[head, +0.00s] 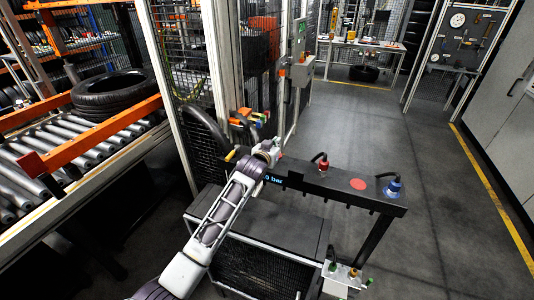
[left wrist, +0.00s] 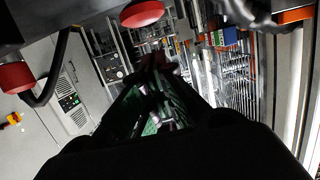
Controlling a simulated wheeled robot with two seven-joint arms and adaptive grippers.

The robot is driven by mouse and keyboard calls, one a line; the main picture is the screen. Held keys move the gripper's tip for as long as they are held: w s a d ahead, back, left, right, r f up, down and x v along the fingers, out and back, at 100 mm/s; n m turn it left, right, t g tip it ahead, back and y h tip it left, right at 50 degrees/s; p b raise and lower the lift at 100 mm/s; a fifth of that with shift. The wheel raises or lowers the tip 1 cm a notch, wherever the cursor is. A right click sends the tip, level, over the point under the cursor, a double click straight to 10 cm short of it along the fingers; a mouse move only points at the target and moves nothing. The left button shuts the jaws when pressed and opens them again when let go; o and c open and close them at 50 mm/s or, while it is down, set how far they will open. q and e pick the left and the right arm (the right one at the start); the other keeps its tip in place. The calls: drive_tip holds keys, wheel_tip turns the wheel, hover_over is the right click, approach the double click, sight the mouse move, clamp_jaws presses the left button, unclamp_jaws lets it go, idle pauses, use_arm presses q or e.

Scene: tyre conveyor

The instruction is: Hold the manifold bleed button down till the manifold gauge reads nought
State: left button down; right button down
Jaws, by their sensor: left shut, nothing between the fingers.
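The manifold (head: 340,185) is a dark bar on a stand. Its gauge (head: 273,180) is a lit blue display at the left end. I read "0 bar" on it, but my arm stands close to its left edge and may hide digits. A flat red button (head: 358,184) is on the bar's face; a red mushroom-shaped button (left wrist: 142,14) shows at the top of the left wrist view. My left gripper (head: 270,147) is at the bar's left end, apart from the red button. Its dark fingers (left wrist: 155,95) are shut and empty.
A red plug (head: 323,165) and a blue plug (head: 393,188) with cables stand on the bar. A small block with coloured knobs (head: 345,275) sits below. A tyre (head: 113,92) lies on the roller conveyor (head: 80,140) at left. The floor to the right is clear.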

use_arm(q)
drive_tip(key=v, duration=0.9)
drive_tip(key=shift+s, duration=0.35)
use_arm(e)
drive_tip(key=shift+w+d+f, duration=0.3)
drive_tip(key=shift+w+d, duration=0.05)
drive_tip(key=shift+d, duration=0.1)
use_arm(q)
drive_tip(key=shift+a, duration=0.1)
use_arm(e)
drive_tip(key=shift+w, duration=0.3)
